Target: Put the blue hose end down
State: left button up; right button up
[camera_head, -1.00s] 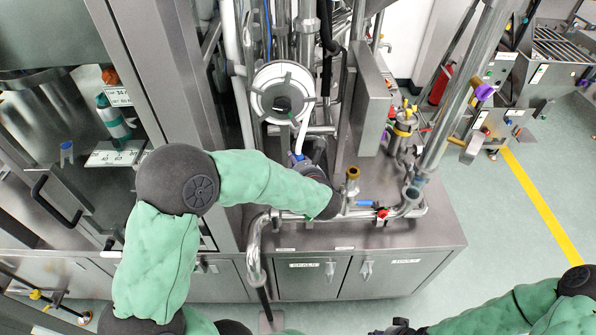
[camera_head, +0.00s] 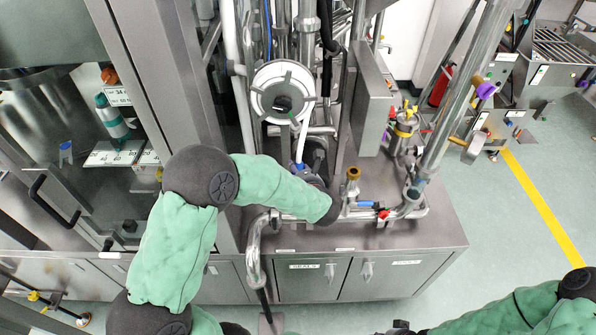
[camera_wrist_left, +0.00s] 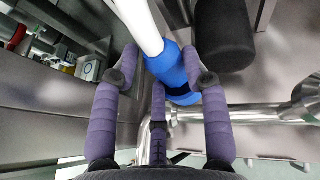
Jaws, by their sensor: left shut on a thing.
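The blue hose end (camera_wrist_left: 168,66) is a bright blue collar on a white hose (camera_wrist_left: 136,22) in the left wrist view. My left gripper (camera_wrist_left: 160,68) is shut on it, with purple padded fingers on both sides. In the head view, the blue hose end (camera_head: 296,168) shows small below the white hose (camera_head: 303,138), above the metal cabinet top (camera_head: 330,238). There my left gripper (camera_head: 314,176) is partly hidden behind my forearm. I cannot tell whether the hose end touches anything below. Only a dark bit of my right gripper (camera_head: 400,328) shows at the bottom edge.
A brass-topped fitting (camera_head: 352,176) and a steel pipe with a blue-handled valve (camera_head: 366,204) stand right of my left gripper. A round white-rimmed housing (camera_head: 283,92) is behind it. A black cylinder (camera_wrist_left: 225,36) is close by in the wrist view. The cabinet's front top is mostly bare.

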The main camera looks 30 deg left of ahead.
pick_arm(q)
jog(key=shift+f+b, duration=0.35)
jog(key=shift+b, duration=0.05)
jog(key=o, duration=1)
